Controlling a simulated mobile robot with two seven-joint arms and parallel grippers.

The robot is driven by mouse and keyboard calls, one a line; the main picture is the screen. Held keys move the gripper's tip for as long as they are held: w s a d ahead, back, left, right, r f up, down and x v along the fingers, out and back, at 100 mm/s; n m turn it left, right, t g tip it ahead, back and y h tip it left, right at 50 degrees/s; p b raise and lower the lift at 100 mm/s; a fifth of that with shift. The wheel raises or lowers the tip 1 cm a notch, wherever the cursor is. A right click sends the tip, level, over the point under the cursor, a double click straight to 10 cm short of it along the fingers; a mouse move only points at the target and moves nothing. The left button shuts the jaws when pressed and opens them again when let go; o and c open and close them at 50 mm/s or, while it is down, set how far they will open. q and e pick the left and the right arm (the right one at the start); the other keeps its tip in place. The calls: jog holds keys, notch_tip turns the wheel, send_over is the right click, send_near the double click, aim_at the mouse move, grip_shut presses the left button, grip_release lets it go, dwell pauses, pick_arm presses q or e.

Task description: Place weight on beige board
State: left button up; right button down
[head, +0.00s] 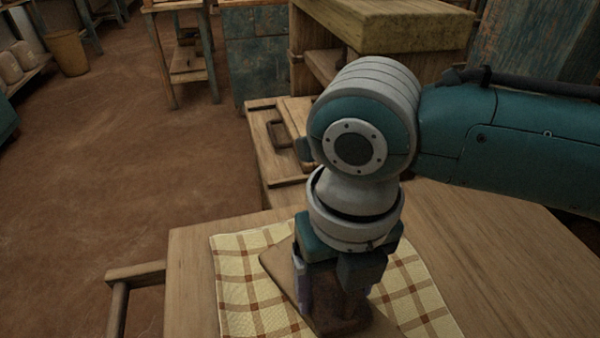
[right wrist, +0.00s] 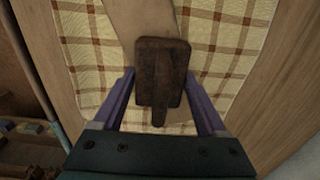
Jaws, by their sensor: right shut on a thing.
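The weight (head: 345,316) is a dark, rust-brown block with a narrow upright grip. My right gripper (head: 328,288) points down from above and is shut on it. In the right wrist view the weight (right wrist: 161,68) sits between the two purple fingers. The beige board (head: 283,273) is a flat tan piece lying on a checked cloth. In the right wrist view the weight overlaps the board (right wrist: 148,18); I cannot tell whether they touch. My gripper and the weight hide part of the board. My left gripper is not in view.
The yellow-and-brown checked cloth (head: 238,290) lies on a wooden table (head: 470,240). The table is bare to the right of the cloth. Behind it stand a wooden drawer unit (head: 277,150) and a thick-topped bench (head: 400,25). Open floor (head: 110,170) lies to the left.

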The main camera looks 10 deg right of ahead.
grip_release()
jog(key=shift+f, duration=0.1)
